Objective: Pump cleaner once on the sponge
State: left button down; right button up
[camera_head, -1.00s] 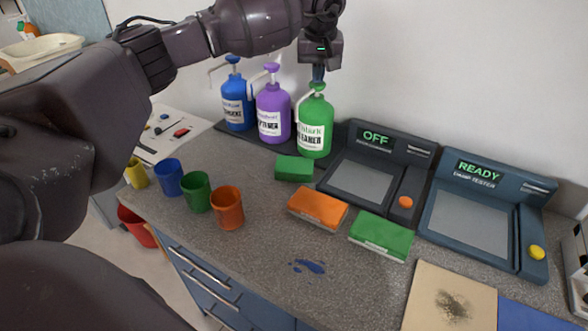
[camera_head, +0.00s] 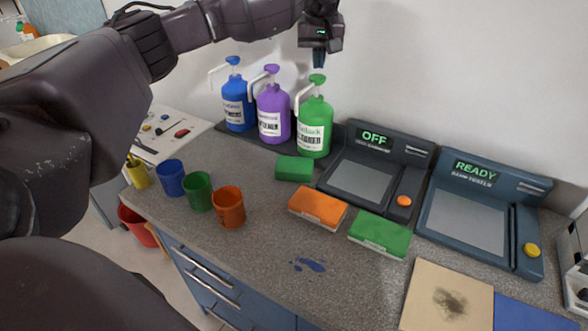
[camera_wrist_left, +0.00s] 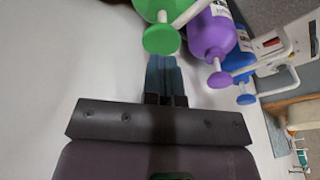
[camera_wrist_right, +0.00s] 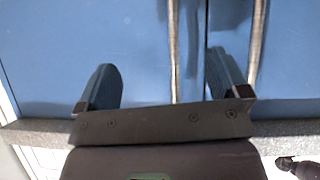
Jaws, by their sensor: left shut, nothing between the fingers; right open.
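A green pump bottle (camera_head: 314,130) with a white label stands at the right end of a row against the wall. Its green pump head (camera_head: 317,78) is up, and its white spout points left and forward. My left gripper (camera_head: 318,64) is shut and empty, fingers pointing down just above this pump head. In the left wrist view the fingertips (camera_wrist_left: 161,62) lie by the green pump head (camera_wrist_left: 161,39); contact cannot be told. A green sponge block (camera_head: 294,168) lies on the counter before the bottle. My right gripper (camera_wrist_right: 162,78) is open and empty, facing blue cabinet fronts.
A purple (camera_head: 273,115) and a blue pump bottle (camera_head: 238,103) stand left of the green one. Several coloured cups (camera_head: 229,208) line the counter's left. An orange block (camera_head: 318,206) and another green block (camera_head: 380,234) lie before two dark devices (camera_head: 465,222). A blue spill (camera_head: 308,265) marks the counter.

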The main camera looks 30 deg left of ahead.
jog(key=shift+w, duration=0.1)
pick_arm(q)
jog(key=shift+r, duration=0.15)
jog(key=shift+r+p, duration=0.6)
jog(key=shift+r, duration=2.2)
pick_arm(e)
jog(key=r, duration=0.1)
jog(key=w+r, duration=0.1)
jog(key=r, duration=0.1)
jog(key=shift+w+a+t, duration=0.15)
jog(key=shift+w+t, duration=0.1)
jog(key=shift+t, duration=0.05)
